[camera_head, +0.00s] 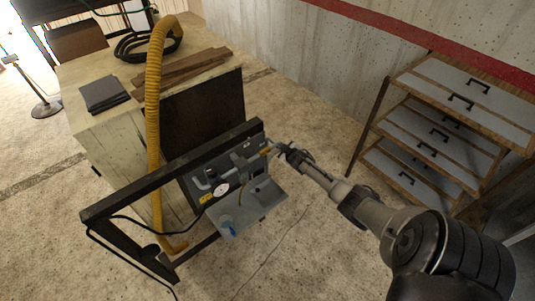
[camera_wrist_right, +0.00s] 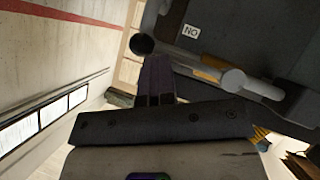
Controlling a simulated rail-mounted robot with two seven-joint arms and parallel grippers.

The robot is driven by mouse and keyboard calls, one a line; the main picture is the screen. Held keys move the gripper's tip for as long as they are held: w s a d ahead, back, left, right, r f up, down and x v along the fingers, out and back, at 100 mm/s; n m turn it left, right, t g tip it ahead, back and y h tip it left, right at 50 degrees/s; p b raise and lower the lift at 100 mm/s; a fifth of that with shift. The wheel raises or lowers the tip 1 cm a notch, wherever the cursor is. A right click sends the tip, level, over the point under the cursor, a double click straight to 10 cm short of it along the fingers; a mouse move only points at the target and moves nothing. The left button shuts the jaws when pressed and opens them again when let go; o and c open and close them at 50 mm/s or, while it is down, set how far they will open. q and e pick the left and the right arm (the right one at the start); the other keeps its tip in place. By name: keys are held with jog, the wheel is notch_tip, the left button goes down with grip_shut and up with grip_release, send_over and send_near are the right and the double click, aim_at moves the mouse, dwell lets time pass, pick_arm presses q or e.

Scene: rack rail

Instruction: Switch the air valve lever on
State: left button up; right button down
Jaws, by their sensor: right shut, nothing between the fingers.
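The valve panel (camera_head: 262,190) is a grey plate on a black frame, with pipes and a round white gauge (camera_head: 221,189). In the right wrist view, the air valve lever (camera_wrist_right: 185,55) is a grey rod with a black ball knob (camera_wrist_right: 142,44) at its left end. A white label (camera_wrist_right: 190,31), reading ON upside down, sits on the dark panel above the rod. My right gripper (camera_head: 278,147) is at the panel's right edge. In the wrist view its shut, empty fingers (camera_wrist_right: 158,64) are just below the rod, close to the knob; I cannot tell whether they touch. My left gripper is out of view.
A yellow corrugated hose (camera_head: 153,110) runs down left of the panel. A bench (camera_head: 75,75) with dark planks stands behind it. A drawer cabinet (camera_head: 445,120) stands at the right by the wall. The floor in front of the panel is mostly clear.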

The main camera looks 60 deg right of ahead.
jog(key=shift+s+d, duration=0.2)
jog(key=shift+d, duration=0.05)
jog(key=s+a+r+p, duration=0.4)
jog(key=s+r+p, duration=0.2)
jog(key=s+r, duration=0.2)
jog(key=shift+r, duration=0.75)
dwell(0.4)
